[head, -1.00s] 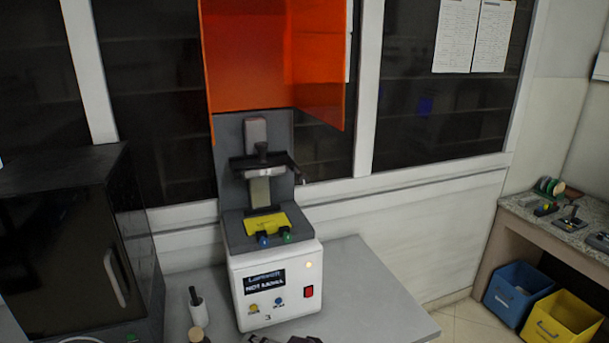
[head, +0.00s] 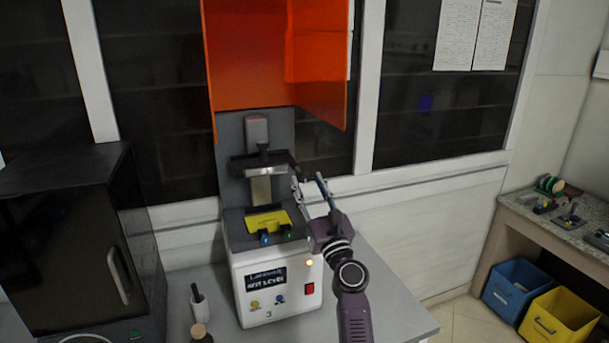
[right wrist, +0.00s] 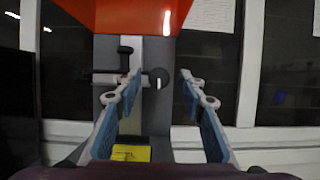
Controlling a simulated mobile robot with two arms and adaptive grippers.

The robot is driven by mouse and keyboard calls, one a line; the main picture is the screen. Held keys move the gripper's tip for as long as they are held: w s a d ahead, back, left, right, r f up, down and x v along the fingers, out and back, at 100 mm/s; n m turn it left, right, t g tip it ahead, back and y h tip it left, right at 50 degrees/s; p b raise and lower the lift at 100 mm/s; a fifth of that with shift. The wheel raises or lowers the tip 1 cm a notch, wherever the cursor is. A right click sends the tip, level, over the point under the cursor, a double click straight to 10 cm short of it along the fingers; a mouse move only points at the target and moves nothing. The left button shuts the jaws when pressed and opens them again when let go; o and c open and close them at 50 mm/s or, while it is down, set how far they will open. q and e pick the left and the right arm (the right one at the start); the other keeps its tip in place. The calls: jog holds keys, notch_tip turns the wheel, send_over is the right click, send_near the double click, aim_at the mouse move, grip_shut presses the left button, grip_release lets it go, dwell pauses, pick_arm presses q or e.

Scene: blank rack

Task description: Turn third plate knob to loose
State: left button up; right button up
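The printer marked 3 (head: 268,316) has a small display that seems to read NOT LEVEL. Its dark plate arm (head: 245,165) carries an upright black knob (head: 263,148), also in the right wrist view (right wrist: 125,48). A round dark knob (right wrist: 158,77) with a pale mark shows at the arm's right side in the right wrist view. In the head view it is mostly hidden by my fingers. My right gripper (head: 309,184) is open and empty at the arm's right side, with the round knob between its fingers in the wrist view, apparently farther ahead. My left gripper is not in view.
The orange cover (head: 247,60) is raised above the printer. A black cabinet (head: 65,240) stands at the left. A white holder (head: 199,308) stands on the table before the printer. Blue (head: 515,285) and yellow (head: 562,318) bins are at the right.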

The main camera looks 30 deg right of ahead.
aim_at(305, 179)
jog(key=shift+x, duration=1.55)
jog(key=shift+c, duration=0.3)
grip_shut()
